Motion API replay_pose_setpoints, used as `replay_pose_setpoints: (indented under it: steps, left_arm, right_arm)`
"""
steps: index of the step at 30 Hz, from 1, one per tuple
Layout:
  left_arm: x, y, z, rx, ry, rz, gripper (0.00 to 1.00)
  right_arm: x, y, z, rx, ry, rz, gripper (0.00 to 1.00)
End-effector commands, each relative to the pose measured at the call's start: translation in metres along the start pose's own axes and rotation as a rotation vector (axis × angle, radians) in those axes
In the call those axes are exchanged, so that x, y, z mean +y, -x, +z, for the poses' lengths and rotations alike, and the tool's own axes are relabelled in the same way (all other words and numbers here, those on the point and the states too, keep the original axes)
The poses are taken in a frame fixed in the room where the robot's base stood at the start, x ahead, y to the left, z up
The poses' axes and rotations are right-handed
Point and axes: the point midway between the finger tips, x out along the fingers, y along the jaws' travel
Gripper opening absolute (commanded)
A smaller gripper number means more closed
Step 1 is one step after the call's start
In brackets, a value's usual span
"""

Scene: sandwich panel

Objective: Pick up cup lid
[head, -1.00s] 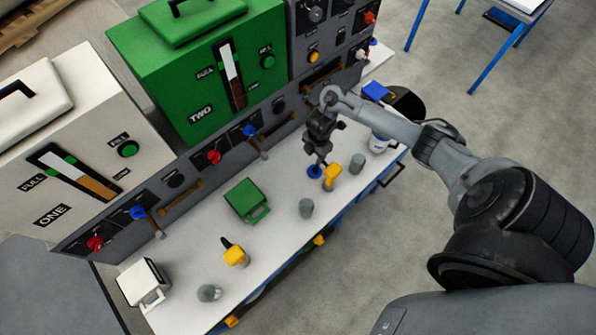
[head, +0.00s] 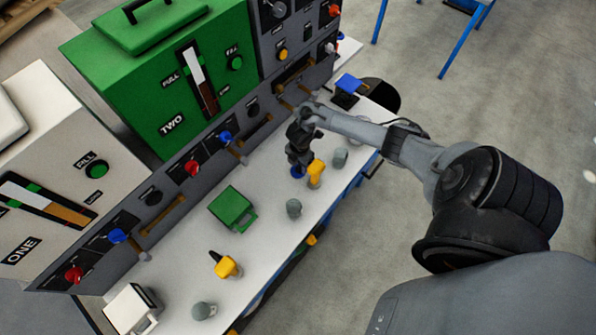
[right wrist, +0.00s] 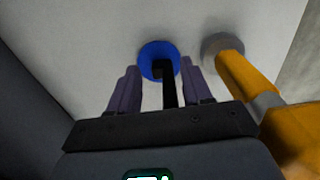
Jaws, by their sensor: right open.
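A round blue disc (head: 298,173), which looks like the cup lid, lies on the white counter near its far right part. In the right wrist view the blue disc (right wrist: 150,52) has a dark upright bar in front of it. My right gripper (head: 297,164) is over the disc, pointing down. In the right wrist view its two fingers (right wrist: 163,84) are apart, with the dark bar between them. I cannot tell whether the fingers touch it. My left gripper is not in view.
A yellow-handled tool (head: 316,172) stands close to the right of the disc; its yellow handle (right wrist: 245,85) is beside the right finger. Grey cups (head: 294,209) and a green box (head: 233,208) stand along the counter. The machine panel (head: 205,150) rises along the back.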

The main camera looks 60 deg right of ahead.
Motion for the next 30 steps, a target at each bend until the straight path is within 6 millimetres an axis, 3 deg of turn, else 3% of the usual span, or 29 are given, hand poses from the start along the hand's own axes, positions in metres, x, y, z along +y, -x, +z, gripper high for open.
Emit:
replay_pose_setpoints:
  steps: [4, 13, 22, 30]
  left_arm:
    - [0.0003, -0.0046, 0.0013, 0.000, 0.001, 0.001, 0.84]
    - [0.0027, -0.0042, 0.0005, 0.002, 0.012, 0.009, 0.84]
    - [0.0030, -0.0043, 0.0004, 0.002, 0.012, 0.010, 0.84]
    - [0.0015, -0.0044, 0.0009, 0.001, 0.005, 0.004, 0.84]
  right_arm:
    - [0.0007, -0.0135, 0.0000, 0.001, -0.001, 0.001, 0.49]
    - [0.0011, -0.0150, 0.0001, 0.000, -0.001, 0.002, 0.47]
    - [0.0011, -0.0149, 0.0002, 0.000, 0.000, 0.002, 0.01]
    - [0.0012, -0.0146, 0.0003, 0.000, 0.000, 0.002, 0.00]
